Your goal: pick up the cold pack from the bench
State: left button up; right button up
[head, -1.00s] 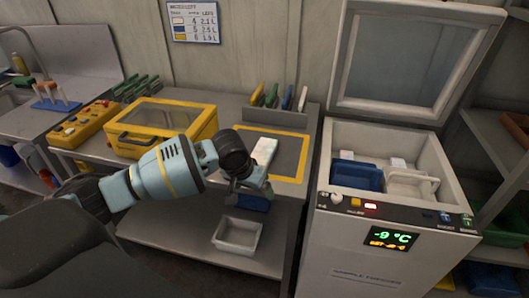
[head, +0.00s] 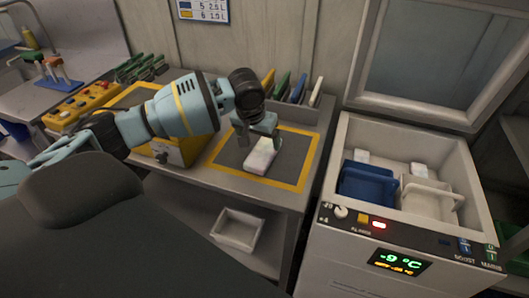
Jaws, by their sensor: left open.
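The cold pack (head: 260,158), a pale whitish block, lies flat on the dark mat with a yellow border (head: 228,158) on the bench. My left gripper (head: 258,138) points down over the back end of the pack, its jaws open. The fingers hide part of the pack's far end, and I cannot tell whether they touch it. My right gripper is not in view.
The open sample freezer (head: 345,225) stands right of the bench, with a blue basket (head: 366,187) and a white basket (head: 432,203) inside. Upright coloured panels (head: 298,88) line the bench's back. A white tray (head: 238,229) sits on the lower shelf.

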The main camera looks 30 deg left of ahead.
aim_at(263, 150)
pick_arm(q)
jog(key=shift+x, duration=1)
jog(key=x, duration=0.5)
jog(key=shift+w+r+b, duration=0.1)
jog(key=shift+w+b, duration=0.2)
jog(key=shift+b, duration=0.05)
jog(key=shift+c, duration=0.5)
jog(key=c, duration=1.2)
